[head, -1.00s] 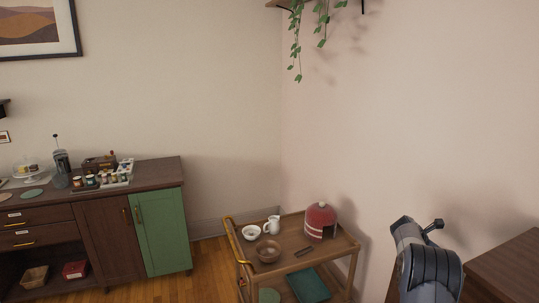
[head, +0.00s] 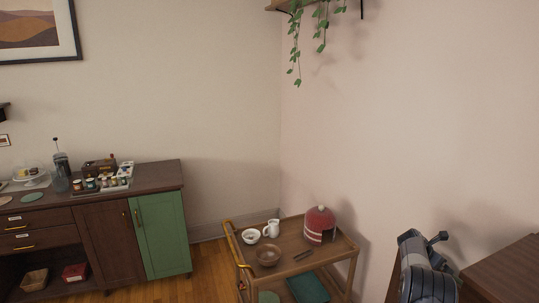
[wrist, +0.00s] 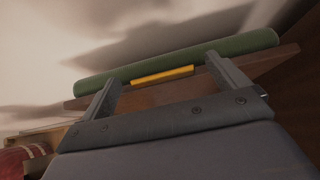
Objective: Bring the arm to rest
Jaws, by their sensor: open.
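My arm (head: 422,270) shows at the lower right of the head view, bent and dark grey, in front of the pale wall and beside a dark brown top. My gripper (wrist: 160,72) shows in the wrist view with its two fingers apart and nothing visibly held between them. Beyond the fingers lies a long green roll-like thing (wrist: 245,45) along a brown board (wrist: 145,100). A yellow strip (wrist: 162,75) shows between the fingers. I cannot tell whether the fingers touch any of these.
A wooden cart (head: 335,252) holds a red dome (head: 319,222), a brown bowl (head: 268,255), a white bowl (head: 251,236) and a white jug (head: 271,228). A dark brown top (head: 510,270) stands close at right. A sideboard (head: 105,213) stands at left.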

